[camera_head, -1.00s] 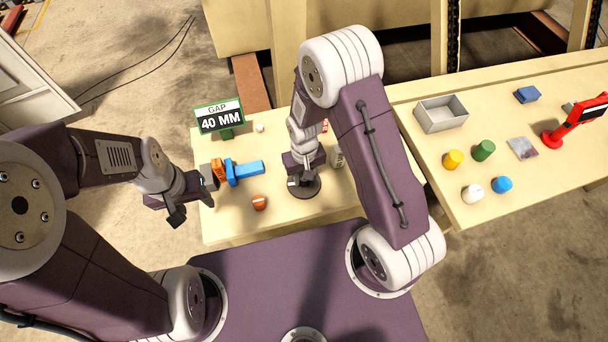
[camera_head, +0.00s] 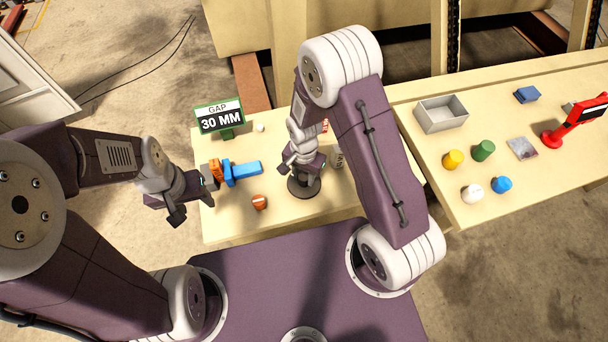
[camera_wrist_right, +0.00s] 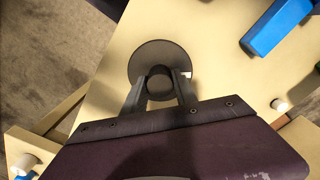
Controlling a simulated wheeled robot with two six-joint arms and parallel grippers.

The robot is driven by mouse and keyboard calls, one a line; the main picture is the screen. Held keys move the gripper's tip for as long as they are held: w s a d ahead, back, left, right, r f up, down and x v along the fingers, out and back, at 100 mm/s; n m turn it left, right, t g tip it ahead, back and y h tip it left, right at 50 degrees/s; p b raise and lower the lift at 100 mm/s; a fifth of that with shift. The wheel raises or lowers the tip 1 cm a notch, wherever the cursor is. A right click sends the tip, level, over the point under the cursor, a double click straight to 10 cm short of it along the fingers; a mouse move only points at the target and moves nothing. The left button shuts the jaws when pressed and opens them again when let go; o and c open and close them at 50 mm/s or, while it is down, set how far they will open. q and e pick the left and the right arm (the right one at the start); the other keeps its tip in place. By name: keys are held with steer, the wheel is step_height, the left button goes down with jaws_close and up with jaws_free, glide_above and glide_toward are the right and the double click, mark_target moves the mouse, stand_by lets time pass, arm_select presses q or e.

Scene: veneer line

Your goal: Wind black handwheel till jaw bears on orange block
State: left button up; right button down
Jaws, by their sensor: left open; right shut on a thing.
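The black handwheel (camera_head: 304,188) stands on the near table, partly covered by my right gripper (camera_head: 290,163). In the right wrist view the handwheel's dark disc (camera_wrist_right: 137,67) shows, and my right gripper (camera_wrist_right: 160,88) is shut on its knob (camera_wrist_right: 160,78). The orange block (camera_head: 215,170) sits at the left end of the blue vise (camera_head: 244,171); I cannot tell whether the blue jaw (camera_head: 229,173) touches it. A sign (camera_head: 220,116) reads GAP 30 MM. My left gripper (camera_head: 174,210) is open and empty, left of the vise and off the table's edge.
A small orange-brown object (camera_head: 260,202) lies in front of the vise. A white knob (camera_head: 260,128) is behind it. The right table holds a grey bin (camera_head: 441,114), coloured cylinders (camera_head: 484,150) and a red stand (camera_head: 553,138).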

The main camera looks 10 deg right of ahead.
mark_target(304, 176)
steer(key=shift+w+r+m, duration=0.15)
steer(key=shift+w+m, duration=0.05)
steer(key=shift+m, duration=0.3)
steer(key=c, duration=1)
jaws_free()
steer(key=shift+c, duration=0.2)
steer(key=shift+o, duration=0.2)
steer(key=shift+s, duration=0.1)
step_height(304, 176, up, 9)
steer(key=shift+b, duration=0.45)
